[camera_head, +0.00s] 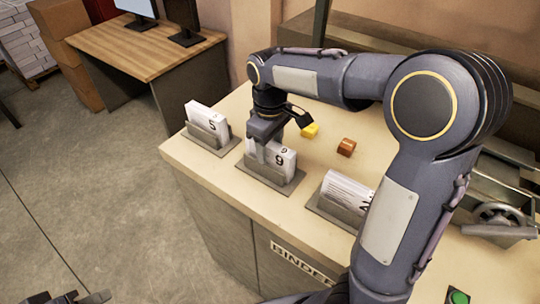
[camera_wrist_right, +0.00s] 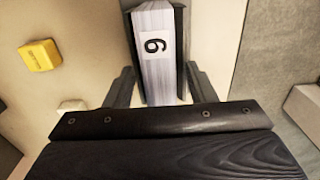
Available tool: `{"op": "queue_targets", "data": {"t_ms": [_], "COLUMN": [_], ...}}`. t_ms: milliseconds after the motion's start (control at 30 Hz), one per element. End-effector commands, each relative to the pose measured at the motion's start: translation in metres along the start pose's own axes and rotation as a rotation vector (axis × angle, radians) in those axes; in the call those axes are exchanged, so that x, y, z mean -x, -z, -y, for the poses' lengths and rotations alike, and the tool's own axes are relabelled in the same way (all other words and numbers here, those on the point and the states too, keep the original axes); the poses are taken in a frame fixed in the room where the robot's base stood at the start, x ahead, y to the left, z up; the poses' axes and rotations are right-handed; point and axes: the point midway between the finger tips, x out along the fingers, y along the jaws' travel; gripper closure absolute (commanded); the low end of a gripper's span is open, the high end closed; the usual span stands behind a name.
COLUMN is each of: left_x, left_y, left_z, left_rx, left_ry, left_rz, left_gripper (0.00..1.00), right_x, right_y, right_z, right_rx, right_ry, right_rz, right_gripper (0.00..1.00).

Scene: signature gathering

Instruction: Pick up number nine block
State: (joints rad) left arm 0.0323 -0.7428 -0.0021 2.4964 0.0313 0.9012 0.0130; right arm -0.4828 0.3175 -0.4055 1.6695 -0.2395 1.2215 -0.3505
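The number nine block (camera_head: 284,161) is a white block like a stack of paper, upright in a grey holder (camera_head: 272,176) in the middle of the counter's front row. The right wrist view shows its top and the printed numeral (camera_wrist_right: 155,47). My right gripper (camera_head: 262,152) is right above and at this block. In the right wrist view, the right gripper (camera_wrist_right: 160,88) has one finger on each side of the block, with narrow gaps seeming to remain. Finger contact is hard to judge. My left gripper (camera_head: 82,298) shows only partly at the bottom left edge, away from the counter.
A number five block (camera_head: 207,119) stands in a holder to the left. Another white block (camera_head: 346,190) stands in a holder to the right, partly behind my right arm. A yellow block (camera_head: 310,130) and a brown block (camera_head: 346,147) lie behind on the counter (camera_head: 225,186).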

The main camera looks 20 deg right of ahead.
Motion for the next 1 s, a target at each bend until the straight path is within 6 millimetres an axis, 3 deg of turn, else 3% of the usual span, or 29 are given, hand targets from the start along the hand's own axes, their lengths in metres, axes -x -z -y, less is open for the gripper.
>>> {"op": "queue_targets", "data": {"t_ms": [67, 367, 667, 767, 1000], "left_x": [0.0, 0.0, 0.0, -0.001, -0.003], "left_y": [0.0, 0.0, 0.0, -0.001, -0.002], "left_z": [0.0, 0.0, 0.0, 0.001, 0.002], "left_rx": [0.0, 0.0, 0.0, 0.0, 0.0], "left_ry": [0.0, 0.0, 0.0, 0.0, 0.0], "left_rz": [0.0, 0.0, 0.0, 0.0, 0.0], "left_gripper": [0.64, 0.64, 0.64, 0.64, 0.64], "right_x": [0.0, 0.001, 0.004, 0.016, 0.065], "right_y": [0.0, 0.0, 0.0, 0.001, 0.001], "right_z": [0.0, 0.0, 0.0, -0.001, 0.0], "right_rx": [0.0, 0.0, 0.0, 0.0, 0.0], "right_ry": [0.0, 0.0, -0.001, -0.002, -0.002], "right_rz": [0.0, 0.0, -0.002, -0.005, -0.006], "right_gripper": [0.6, 1.0, 1.0, 1.0, 1.0]}}
